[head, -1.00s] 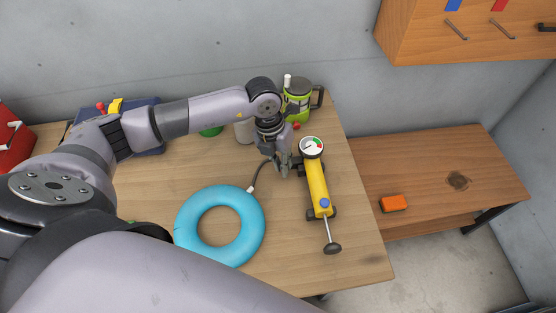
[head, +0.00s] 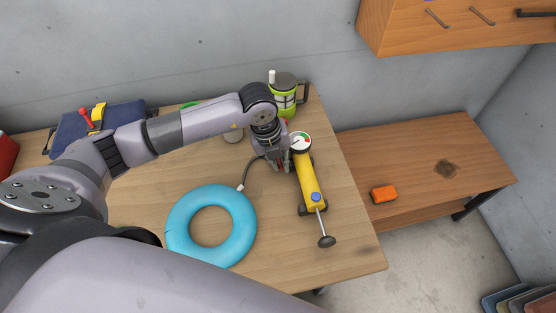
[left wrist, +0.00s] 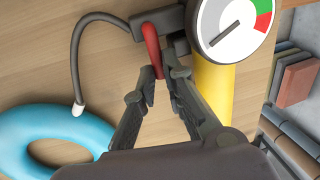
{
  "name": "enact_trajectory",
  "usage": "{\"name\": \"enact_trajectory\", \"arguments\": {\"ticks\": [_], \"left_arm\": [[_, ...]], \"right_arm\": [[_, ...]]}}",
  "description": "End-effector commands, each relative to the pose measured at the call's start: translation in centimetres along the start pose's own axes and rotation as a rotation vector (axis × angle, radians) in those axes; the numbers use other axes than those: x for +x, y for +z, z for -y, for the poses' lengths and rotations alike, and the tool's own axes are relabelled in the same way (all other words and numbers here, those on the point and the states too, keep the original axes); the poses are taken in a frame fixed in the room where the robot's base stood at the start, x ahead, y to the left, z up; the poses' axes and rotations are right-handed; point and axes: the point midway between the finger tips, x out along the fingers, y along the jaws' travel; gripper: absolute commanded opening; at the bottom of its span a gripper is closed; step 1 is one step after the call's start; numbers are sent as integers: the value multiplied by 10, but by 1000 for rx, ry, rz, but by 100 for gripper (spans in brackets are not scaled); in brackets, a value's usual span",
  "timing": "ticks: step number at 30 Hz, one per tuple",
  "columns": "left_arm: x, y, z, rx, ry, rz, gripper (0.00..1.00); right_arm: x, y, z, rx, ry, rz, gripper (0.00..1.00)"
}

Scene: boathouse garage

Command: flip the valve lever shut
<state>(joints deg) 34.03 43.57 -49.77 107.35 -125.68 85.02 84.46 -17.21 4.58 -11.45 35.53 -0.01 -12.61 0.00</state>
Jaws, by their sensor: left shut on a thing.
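The yellow pump (head: 309,183) lies on the wooden workbench with its round gauge (head: 300,141) at the far end and its plunger towards the front. In the left wrist view the red valve lever (left wrist: 151,47) sticks out from a dark fitting beside the gauge (left wrist: 233,22). My left gripper (left wrist: 162,80) is shut on the lever's end. In the head view my left gripper (head: 279,163) is just left of the pump and hides most of the lever. A dark hose (left wrist: 75,55) runs from the fitting to the blue ring float (head: 178,222). My right gripper is out of view.
A green-and-clear lantern (head: 284,98) stands behind the gripper at the back. A dark blue case (head: 72,135) lies at the back left. A lower bench (head: 425,180) with an orange block (head: 384,194) is to the right. The workbench front right is clear.

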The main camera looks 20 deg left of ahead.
Motion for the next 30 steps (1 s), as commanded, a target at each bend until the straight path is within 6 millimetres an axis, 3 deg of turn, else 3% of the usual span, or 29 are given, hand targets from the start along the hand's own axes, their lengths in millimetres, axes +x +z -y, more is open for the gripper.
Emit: {"name": "enact_trajectory", "arguments": {"ticks": [10, 11, 20, 30], "left_arm": [[0, 1, 0, -4, -1, 2, 0], [0, 1, 0, -4, -1, 2, 11], [0, 1, 0, -3, -1, 1, 31], [-3, 1, 0, -3, -1, 2, 31]], "right_arm": [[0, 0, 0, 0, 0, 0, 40], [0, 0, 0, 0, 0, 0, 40], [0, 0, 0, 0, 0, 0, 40], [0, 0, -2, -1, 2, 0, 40]]}}
